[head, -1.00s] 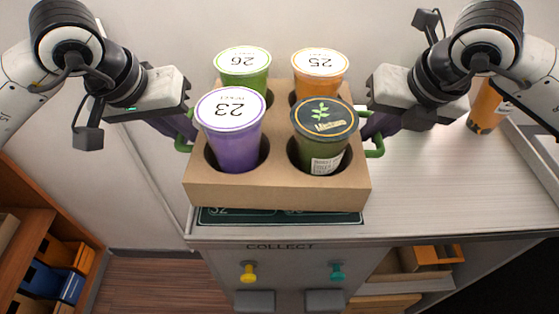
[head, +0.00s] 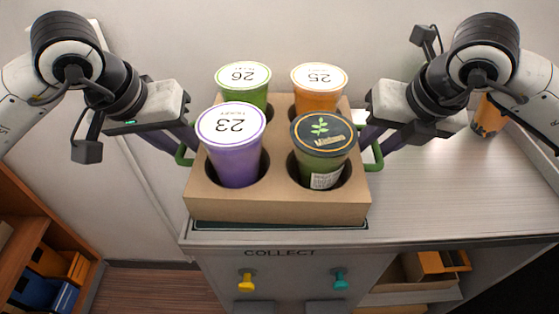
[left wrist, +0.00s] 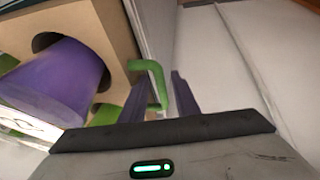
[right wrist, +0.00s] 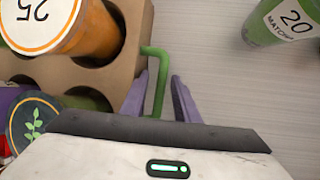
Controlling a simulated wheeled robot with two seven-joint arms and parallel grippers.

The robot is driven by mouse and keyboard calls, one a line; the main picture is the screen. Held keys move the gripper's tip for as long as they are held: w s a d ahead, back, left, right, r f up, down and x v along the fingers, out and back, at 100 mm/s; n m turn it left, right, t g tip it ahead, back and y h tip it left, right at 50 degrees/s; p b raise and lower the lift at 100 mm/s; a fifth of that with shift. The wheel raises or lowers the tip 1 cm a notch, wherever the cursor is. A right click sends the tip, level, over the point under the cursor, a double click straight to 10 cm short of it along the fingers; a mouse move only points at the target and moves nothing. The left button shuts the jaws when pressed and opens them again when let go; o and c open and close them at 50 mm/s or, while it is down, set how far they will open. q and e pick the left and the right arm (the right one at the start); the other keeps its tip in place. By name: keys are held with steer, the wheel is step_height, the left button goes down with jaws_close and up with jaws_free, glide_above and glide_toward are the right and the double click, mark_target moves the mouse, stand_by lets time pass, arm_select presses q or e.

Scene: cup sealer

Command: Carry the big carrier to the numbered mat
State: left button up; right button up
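The big brown carrier (head: 275,207) sits at the counter's front edge, over a dark mat (head: 280,226) of which only a thin strip shows; its numbers are hidden. It holds a purple cup marked 23 (head: 235,160), a green cup marked 26 (head: 243,80), an orange cup marked 25 (head: 318,85) and a dark-lidded green cup (head: 322,150). My left gripper (left wrist: 162,90) is open, its purple fingers around the left green handle (left wrist: 150,68). My right gripper (right wrist: 158,95) is open around the right green handle (right wrist: 156,70), with gaps at its sides.
A cup marked 20 (right wrist: 285,20) stands to the right of the carrier. The counter (head: 450,190) right of the carrier is mostly clear. Yellow (head: 246,280) and teal (head: 340,278) knobs are on the front below. A shelf (head: 35,225) stands lower left.

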steer(key=shift+r, duration=0.2)
arm_select(q)
steer(key=v, duration=0.7)
steer(key=shift+r, duration=0.3)
arm_select(e)
steer(key=v, duration=1.1)
steer(key=shift+s+r, duration=0.15)
steer(key=shift+r, duration=0.1)
arm_select(q)
steer(key=shift+s, duration=0.1)
arm_select(e)
steer(key=shift+d, duration=0.1)
arm_select(q)
steer(key=shift+s, duration=0.1)
